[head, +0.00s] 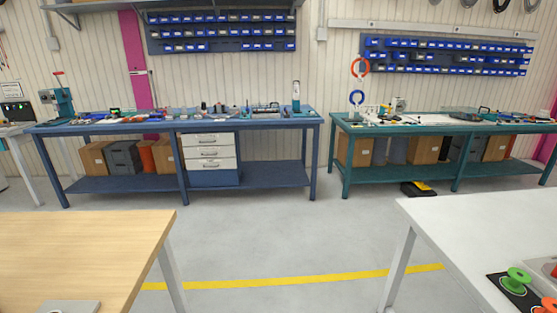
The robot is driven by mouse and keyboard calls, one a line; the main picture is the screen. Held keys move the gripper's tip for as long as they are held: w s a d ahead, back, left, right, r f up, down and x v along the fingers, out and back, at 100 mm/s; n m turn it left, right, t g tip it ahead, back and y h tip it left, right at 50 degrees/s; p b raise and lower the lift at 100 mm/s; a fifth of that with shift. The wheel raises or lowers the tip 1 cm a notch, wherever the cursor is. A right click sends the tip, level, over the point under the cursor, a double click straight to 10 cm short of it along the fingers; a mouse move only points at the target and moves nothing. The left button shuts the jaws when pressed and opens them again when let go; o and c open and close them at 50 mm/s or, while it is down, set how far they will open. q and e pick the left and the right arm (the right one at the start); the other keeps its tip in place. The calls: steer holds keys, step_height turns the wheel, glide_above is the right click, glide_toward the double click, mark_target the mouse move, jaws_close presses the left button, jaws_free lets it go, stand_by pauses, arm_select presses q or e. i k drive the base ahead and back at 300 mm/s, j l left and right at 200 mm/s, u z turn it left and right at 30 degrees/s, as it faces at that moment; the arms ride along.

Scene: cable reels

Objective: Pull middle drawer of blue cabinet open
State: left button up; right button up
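The cabinet (227,177) stands under the blue workbench across the room, with a blue base and several pale drawer fronts stacked one above the other. The middle drawer (210,153) has a dark handle and looks shut. The drawer above it (208,140) and the one below it (211,164) look shut too. The cabinet is small and far off in the head view, so fine gaps cannot be told. Neither of my grippers shows in this view.
A wooden table (90,240) is at the near left and a white table (470,225) with coloured reels (516,281) at the near right. Grey floor (290,235) lies clear between them, crossed by a yellow line (300,281). A green workbench (440,128) stands at the back right.

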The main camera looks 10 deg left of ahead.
mark_target(193, 152)
steer(key=i+l+u, duration=0.15)
steer(key=i+u, duration=0.35)
steer(key=i, duration=2.55)
steer(key=i+j+u, duration=0.15)
steer(key=i+u, duration=0.2)
steer(key=i, duration=0.5)
steer(key=i+u, duration=0.3)
steer(key=i, duration=0.5)
